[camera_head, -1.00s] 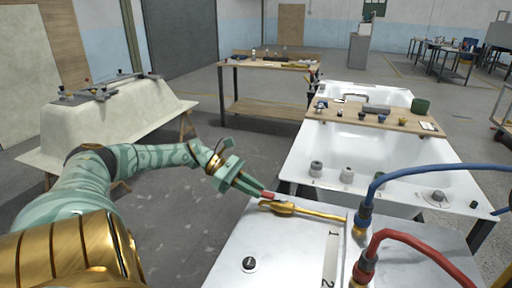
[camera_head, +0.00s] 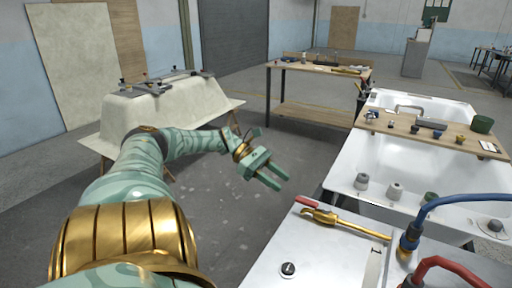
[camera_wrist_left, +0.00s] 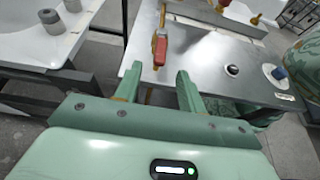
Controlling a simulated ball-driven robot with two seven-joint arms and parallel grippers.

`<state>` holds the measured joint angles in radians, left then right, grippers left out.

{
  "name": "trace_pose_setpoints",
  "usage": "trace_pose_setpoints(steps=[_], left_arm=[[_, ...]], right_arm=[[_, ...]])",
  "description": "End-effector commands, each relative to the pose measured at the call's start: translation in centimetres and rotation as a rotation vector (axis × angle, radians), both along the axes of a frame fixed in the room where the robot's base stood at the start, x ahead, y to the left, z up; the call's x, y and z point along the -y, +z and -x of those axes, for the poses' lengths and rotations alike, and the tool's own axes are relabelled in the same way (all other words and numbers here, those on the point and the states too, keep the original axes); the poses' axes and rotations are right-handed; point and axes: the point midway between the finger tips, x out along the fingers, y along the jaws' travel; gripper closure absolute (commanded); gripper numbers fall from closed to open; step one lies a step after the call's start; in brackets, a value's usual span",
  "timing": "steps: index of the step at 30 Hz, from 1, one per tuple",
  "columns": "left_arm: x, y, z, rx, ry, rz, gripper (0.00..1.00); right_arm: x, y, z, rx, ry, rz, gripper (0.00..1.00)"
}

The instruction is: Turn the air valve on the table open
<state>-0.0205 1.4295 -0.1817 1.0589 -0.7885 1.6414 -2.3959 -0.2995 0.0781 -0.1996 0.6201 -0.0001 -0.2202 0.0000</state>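The red lever lies roughly along the pipe's line. In the left wrist view the lever (camera_wrist_left: 159,48) shows upright, ahead of and between the finger lines. My left gripper (camera_head: 279,179) is open and empty, with its two fingers apart, up and left of the lever and clear of it. The left wrist view shows the open fingers (camera_wrist_left: 156,85) too. My right gripper is out of view.
A black round knob (camera_head: 288,269) sits on the tabletop. Blue (camera_head: 425,208) and red (camera_head: 440,265) hoses arch up at the right. A white bathtub shell (camera_head: 385,165) with a wooden board across it stands behind. Open floor lies left of the table.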

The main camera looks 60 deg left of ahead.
Motion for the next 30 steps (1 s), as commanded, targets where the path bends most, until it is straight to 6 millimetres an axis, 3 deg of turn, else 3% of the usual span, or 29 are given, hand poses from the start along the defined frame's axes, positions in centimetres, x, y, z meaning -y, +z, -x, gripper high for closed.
trace_pose_setpoints(steps=[6,12,30], left_arm=[[-4.4,1.8,2.8,-0.004,0.003,-0.002,0.6],[-6.6,2.8,4.2,-0.003,0.001,-0.001,0.6],[-7.0,3.4,4.6,0.0,0.0,0.0,0.6]], right_arm=[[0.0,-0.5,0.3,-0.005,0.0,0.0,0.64],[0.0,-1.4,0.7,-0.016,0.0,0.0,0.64],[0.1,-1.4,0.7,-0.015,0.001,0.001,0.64]])
